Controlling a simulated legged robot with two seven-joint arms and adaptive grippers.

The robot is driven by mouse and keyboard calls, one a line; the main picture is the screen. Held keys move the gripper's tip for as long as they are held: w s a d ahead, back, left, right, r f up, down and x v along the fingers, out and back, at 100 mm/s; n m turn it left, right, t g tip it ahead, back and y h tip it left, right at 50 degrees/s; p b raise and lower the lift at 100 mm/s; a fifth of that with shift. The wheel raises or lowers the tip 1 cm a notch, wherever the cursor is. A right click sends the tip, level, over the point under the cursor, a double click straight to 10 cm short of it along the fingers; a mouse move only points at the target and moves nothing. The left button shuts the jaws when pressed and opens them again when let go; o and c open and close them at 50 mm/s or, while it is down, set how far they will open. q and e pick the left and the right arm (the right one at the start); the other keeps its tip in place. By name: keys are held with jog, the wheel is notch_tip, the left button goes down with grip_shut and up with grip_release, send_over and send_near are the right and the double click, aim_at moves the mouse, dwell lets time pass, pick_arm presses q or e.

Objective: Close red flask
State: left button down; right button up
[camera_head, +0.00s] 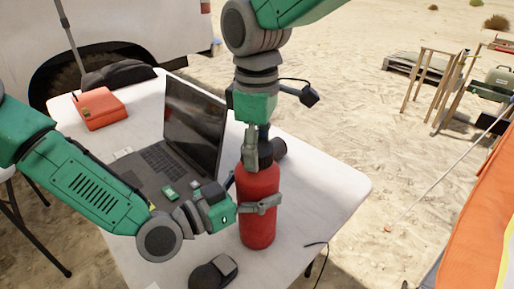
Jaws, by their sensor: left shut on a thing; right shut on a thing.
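The red flask (258,228) stands upright on the white table near its front right part. My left gripper (259,204) comes in from the left and is shut around the flask's body. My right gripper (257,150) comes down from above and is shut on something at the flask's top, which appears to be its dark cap. The fingers hide most of the cap, so I cannot tell how far it is seated.
An open laptop (193,125) stands left of the flask on the table (325,185). An orange case (101,107) lies at the back left. A dark object (212,272) lies at the front. A dark round object (279,148) is behind the flask. The table's right side is clear.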

jog(key=m, duration=0.3)
jog(key=shift+a+m, duration=0.2)
jog(key=shift+m, duration=0.2)
jog(key=o, duration=1.3)
jog(key=shift+d, duration=0.1)
jog(key=shift+r, duration=2.25)
jog(key=shift+c, duration=0.3)
